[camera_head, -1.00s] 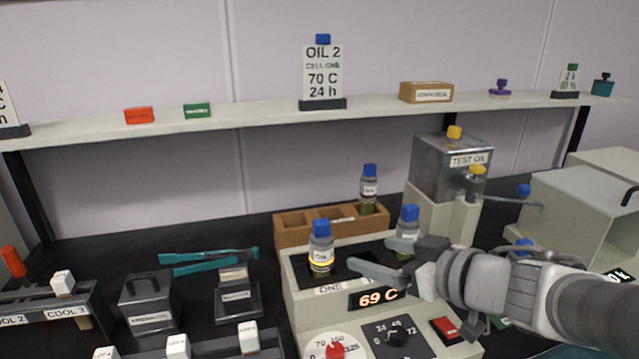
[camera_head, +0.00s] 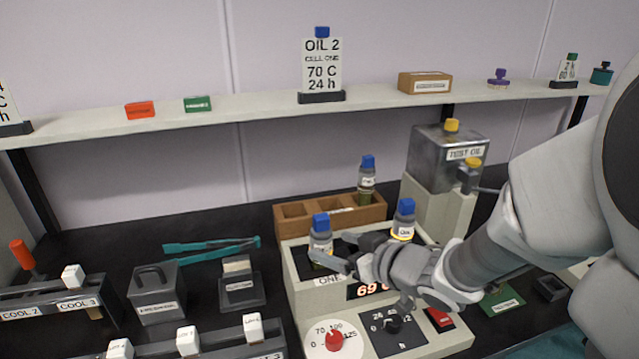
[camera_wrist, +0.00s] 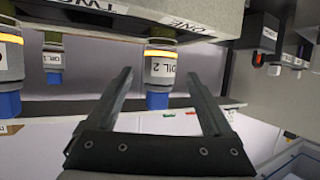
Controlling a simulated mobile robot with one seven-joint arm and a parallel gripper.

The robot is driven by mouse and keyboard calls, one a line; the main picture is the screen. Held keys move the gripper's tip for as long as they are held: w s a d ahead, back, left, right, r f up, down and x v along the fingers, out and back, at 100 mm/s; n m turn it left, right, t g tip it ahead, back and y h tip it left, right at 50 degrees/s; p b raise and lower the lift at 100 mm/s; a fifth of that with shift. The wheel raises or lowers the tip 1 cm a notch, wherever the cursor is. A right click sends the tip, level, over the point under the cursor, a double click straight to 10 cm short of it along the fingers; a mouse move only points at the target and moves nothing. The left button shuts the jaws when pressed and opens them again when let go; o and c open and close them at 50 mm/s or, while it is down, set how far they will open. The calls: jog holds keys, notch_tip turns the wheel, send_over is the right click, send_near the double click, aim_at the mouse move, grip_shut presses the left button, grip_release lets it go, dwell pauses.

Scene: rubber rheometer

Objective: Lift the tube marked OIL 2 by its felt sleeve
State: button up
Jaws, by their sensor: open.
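The tube marked OIL 2 (camera_wrist: 160,70) appears upside down in the wrist view, with a blue cap, a grey labelled sleeve and an orange band. It stands upright in the left well of the heating block (camera_head: 300,290), by the ONE label. In the head view it is the left tube (camera_head: 320,225), its lower part hidden by my gripper (camera_head: 334,250). My gripper is open, with its fingers either side of the tube's line in the wrist view (camera_wrist: 158,78). I cannot tell whether they touch it.
A second blue-capped tube (camera_head: 404,212) stands in the right well, close to my wrist. A wooden rack (camera_head: 290,222) behind holds another tube (camera_head: 366,180). Teal tongs (camera_head: 210,248) lie to the left. A metal TEST OIL tank (camera_head: 430,160) stands behind right. A shelf (camera_head: 230,107) runs above.

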aim_at(313, 239)
jog(key=shift+b+x, duration=0.4)
jog(key=shift+x, duration=0.45)
jog(key=shift+b+x, duration=1.05)
jog(key=shift+x, duration=2.05)
jog(key=shift+r, duration=0.15)
grip_shut()
